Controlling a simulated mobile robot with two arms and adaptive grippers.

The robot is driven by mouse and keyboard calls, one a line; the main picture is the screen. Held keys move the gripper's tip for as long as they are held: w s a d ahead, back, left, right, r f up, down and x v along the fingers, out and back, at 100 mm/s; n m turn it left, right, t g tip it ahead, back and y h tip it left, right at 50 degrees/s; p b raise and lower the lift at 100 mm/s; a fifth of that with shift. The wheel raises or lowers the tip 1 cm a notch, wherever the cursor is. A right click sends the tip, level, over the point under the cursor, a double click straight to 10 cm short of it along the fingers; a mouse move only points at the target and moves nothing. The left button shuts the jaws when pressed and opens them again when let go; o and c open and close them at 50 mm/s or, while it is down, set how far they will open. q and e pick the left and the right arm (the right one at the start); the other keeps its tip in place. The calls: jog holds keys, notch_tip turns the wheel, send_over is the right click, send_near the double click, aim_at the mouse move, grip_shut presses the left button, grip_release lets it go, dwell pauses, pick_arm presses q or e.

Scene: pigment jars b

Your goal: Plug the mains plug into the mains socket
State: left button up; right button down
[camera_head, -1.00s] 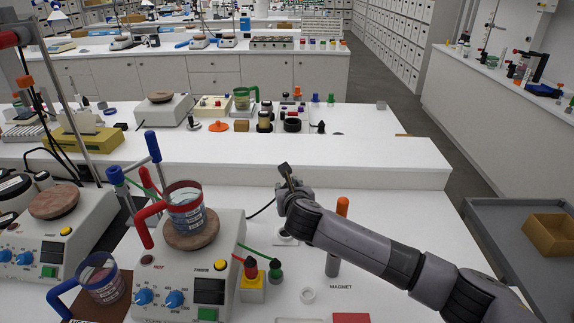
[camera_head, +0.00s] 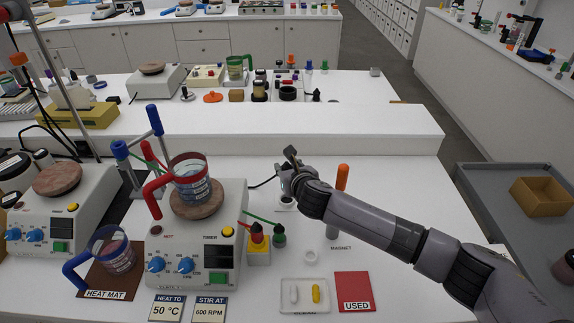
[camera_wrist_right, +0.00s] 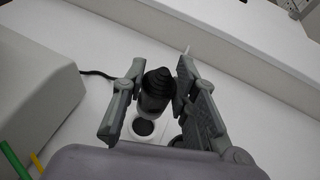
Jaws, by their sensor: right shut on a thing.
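My right gripper (camera_wrist_right: 160,92) is shut on the black mains plug (camera_wrist_right: 155,88), which has a ridged neck. The mains socket (camera_wrist_right: 143,127) is a white block with a dark round recess, just below the plug in the wrist view. The plug looks apart from it, but the exact gap is unclear. In the head view the right gripper (camera_head: 292,172) is above and beside the socket (camera_head: 286,204), and its fingers hide the plug. A black cable (camera_head: 263,183) runs left to the hot plate. My left gripper is not in view.
The hot plate (camera_head: 205,249) stands left of the socket with a red-handled beaker (camera_head: 190,182) on top. An orange-topped magnet rod (camera_head: 337,205) stands close on the right. A raised ledge (camera_head: 300,150) runs behind.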

jog(key=shift+f+b, duration=1.35)
jog(key=shift+f, duration=1.35)
jog(key=shift+p, duration=1)
jog(key=shift+f+b, duration=0.95)
jog(key=shift+f, duration=0.5)
jog(key=c, duration=1.2)
grip_release()
jog(key=v, duration=1.2)
